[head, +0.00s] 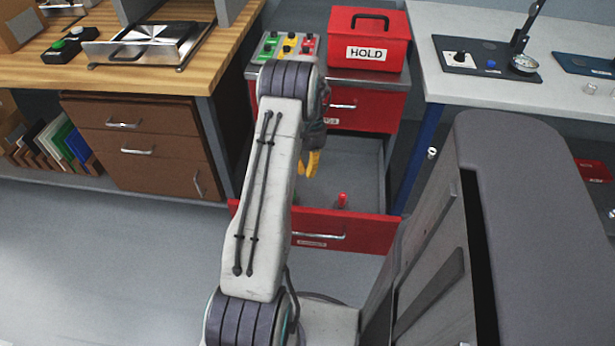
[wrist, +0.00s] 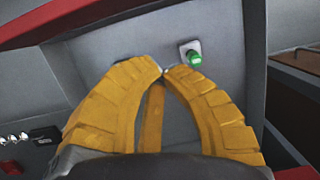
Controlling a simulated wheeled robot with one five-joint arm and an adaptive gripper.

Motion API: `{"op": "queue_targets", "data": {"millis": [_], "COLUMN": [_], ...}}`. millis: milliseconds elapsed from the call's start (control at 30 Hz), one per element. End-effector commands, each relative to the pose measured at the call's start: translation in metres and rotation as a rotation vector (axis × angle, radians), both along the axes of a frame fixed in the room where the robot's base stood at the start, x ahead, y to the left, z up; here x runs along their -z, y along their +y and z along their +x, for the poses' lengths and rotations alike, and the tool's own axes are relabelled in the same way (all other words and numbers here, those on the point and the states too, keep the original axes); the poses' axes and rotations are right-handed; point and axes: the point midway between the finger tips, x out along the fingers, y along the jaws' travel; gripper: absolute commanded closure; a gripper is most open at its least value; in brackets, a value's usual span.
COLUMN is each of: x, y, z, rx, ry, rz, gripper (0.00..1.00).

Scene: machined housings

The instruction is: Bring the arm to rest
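My arm stands in the middle of the head view and bends down at its far end. My gripper (head: 311,164) hangs over the open drawer (head: 310,228) of the red cabinet, its yellow fingers pointing down. In the wrist view the yellow fingertips (wrist: 164,72) come together, with nothing clearly held between them. A small green-topped piece on a pale square base (wrist: 194,57) is just beyond the tips, apart from them. In the head view a small red piece (head: 342,200) is in the drawer, to the right of the gripper.
A red HOLD box (head: 368,40) and a button panel (head: 286,46) stand on the cabinet. A wooden bench (head: 60,60) is at left, a pale table (head: 470,90) with a gauge stand (head: 523,64) at right. The grey floor (head: 110,260) at left is clear.

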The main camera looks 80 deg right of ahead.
Motion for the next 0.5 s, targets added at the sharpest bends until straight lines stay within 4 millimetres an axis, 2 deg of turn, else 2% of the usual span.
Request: {"op": "queue_targets", "data": {"millis": [200,500], "x": [-0.033,-0.054], "y": [-0.008,-0.014], "z": [0.001,0.001], "rx": [0.000,0.000], "ry": [0.000,0.000], "rz": [-0.003,-0.001], "gripper": [1.00,1.00]}}
